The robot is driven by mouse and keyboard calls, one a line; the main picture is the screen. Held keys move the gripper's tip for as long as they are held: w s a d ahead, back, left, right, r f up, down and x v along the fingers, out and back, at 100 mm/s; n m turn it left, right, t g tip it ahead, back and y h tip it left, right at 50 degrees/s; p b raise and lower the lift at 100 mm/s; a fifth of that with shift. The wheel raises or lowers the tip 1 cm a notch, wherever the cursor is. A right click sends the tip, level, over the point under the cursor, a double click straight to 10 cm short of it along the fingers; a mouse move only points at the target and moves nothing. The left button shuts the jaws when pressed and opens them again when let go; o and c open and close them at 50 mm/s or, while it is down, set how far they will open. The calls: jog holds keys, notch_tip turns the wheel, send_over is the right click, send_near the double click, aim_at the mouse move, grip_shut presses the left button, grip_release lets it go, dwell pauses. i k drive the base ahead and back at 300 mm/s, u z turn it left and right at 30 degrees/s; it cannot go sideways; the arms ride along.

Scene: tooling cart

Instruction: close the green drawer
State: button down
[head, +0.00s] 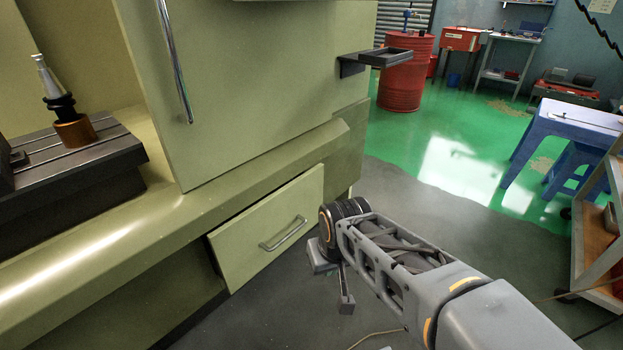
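The green drawer (248,238) is low in the machine's base, in the middle of the head view. Its pale green front stands out a little from the base, with a dark gap along its top and left edges, so it looks partly open. A metal bar handle (283,234) is on its front. My gripper (333,284) is to the right of the drawer front, low over the grey floor. Its two fingers are apart with nothing seen between them. It appears clear of the handle; whether it touches the drawer's right edge cannot be told.
The green machine (240,90) fills the left side, with a sloped ledge above the drawer and a small dark shelf (385,57) jutting out. A wooden cart (600,225) stands at the right edge, near a blue table (575,120). The floor behind my arm is open.

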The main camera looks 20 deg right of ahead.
aim_at(250, 240)
jog(key=u, duration=0.7)
jog(key=i, duration=0.75)
jog(key=z, duration=0.9)
